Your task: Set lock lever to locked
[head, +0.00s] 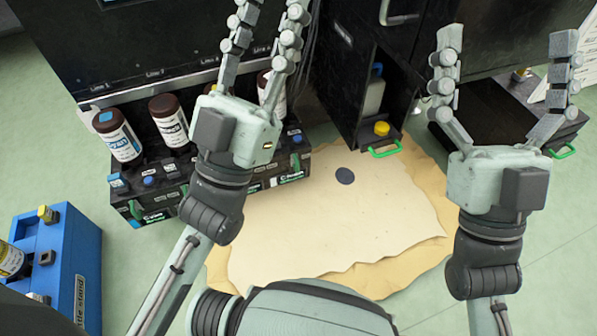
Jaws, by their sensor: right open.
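I cannot tell which part is the lock lever; no label for it is readable. A curved silver handle (398,13) is on the black cabinet front at the top. A green handle (384,149) is at the foot of the open black compartment (362,85), and another green handle (562,152) is at the right. My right gripper (506,42) is open and empty, its fingers spread in front of the cabinet's right part. My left gripper (268,12) has its fingers apart with nothing seen between them; it covers part of the bottle row and the machine.
Brown ink bottles (120,137) stand in a black rack (150,205) at the left. A blue bottle stand (62,270) is at the lower left. A cream mat (320,225) with a dark round spot lies on the green floor. A yellow cap (382,128) is by the compartment.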

